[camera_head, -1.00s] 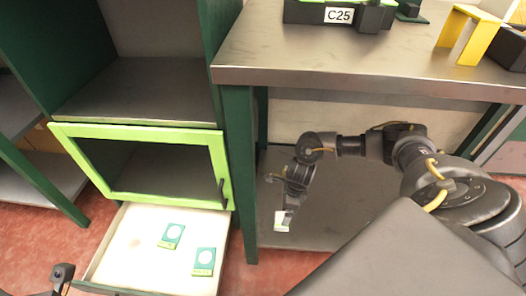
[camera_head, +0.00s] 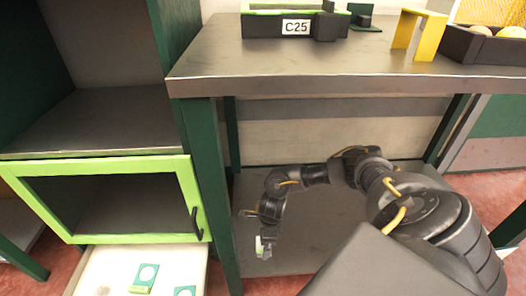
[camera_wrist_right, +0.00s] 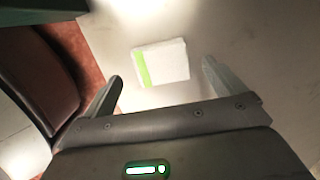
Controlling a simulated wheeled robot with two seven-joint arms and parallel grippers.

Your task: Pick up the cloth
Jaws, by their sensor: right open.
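The cloth (camera_wrist_right: 165,62) is a small, flat, white rectangle with a green strip along its left side. In the right wrist view it lies on a grey surface, ahead of and between the two fingers, apart from both. My right gripper (camera_wrist_right: 160,82) is open and empty. In the head view the right gripper (camera_head: 265,238) points down over the low shelf under the table. A small white and green patch (camera_head: 263,250), which looks like the cloth, shows at its tip. My left gripper is out of view.
The metal table (camera_head: 320,70) stands above my right arm, with a green leg (camera_head: 212,190) at left. A green-framed cabinet door (camera_head: 110,165) and an open white drawer (camera_head: 105,270) with green cards are left. A C25 box (camera_head: 270,25) and yellow stand (camera_head: 430,38) are on the table.

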